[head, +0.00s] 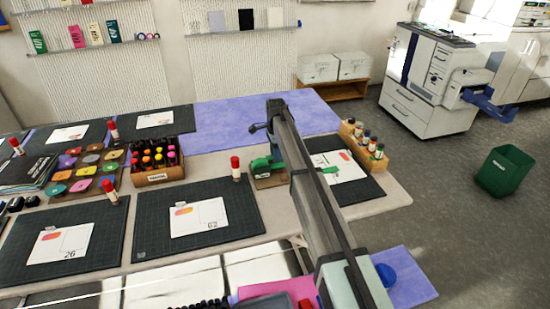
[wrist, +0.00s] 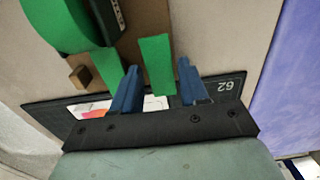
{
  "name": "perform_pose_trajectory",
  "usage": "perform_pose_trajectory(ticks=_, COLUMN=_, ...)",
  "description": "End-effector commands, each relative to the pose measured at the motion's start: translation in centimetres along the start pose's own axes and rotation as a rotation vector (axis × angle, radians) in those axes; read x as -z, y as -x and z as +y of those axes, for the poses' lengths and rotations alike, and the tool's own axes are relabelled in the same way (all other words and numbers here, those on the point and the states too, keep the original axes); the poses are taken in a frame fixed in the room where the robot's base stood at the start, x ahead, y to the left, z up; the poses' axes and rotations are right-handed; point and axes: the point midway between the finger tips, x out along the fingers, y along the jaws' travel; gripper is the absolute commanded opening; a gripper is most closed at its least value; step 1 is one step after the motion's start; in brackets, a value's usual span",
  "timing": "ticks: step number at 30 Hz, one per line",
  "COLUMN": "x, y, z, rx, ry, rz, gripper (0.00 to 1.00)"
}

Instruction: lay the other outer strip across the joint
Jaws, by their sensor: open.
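My gripper (wrist: 157,64) is open, with its two blue fingers on either side of a green strip (wrist: 157,60) in the wrist view. A gap shows on each side of the strip. The strip's lower end reaches the edge of a white card (wrist: 155,103) on a dark mat (wrist: 50,112); my gripper hides much of the card. A green tape dispenser (wrist: 55,25) is close by at the upper left; it also shows in the head view (head: 259,164), left of my arm. My arm hides the fingers there. No joint can be made out.
In the head view, a card with a small green piece (head: 330,169) lies right of my arm. A bottle rack (head: 362,150), a glue stick (head: 236,168) and a marker crate (head: 150,179) stand around. The purple sheet (head: 215,125) behind is clear.

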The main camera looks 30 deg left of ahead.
Motion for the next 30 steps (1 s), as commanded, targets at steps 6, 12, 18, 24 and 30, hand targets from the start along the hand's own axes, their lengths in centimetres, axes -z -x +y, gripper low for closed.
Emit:
perform_pose_trajectory(ticks=6, x=0.0, y=0.0, z=0.0, rx=0.000, ry=0.000, rz=0.000, gripper=0.32)
perform_pose_trajectory(ticks=12, x=0.0, y=0.0, z=0.0, rx=0.000, ry=0.000, rz=0.000, gripper=0.16)
perform_pose_trajectory(ticks=18, x=0.0, y=0.1, z=0.0, rx=0.000, ry=0.000, rz=0.000, gripper=0.16)
perform_pose_trajectory(ticks=24, x=0.0, y=0.7, z=0.0, rx=0.000, ry=0.000, rz=0.000, gripper=0.16)
perform_pose_trajectory(ticks=30, x=0.0, y=1.5, z=0.0, rx=0.000, ry=0.000, rz=0.000, gripper=0.16)
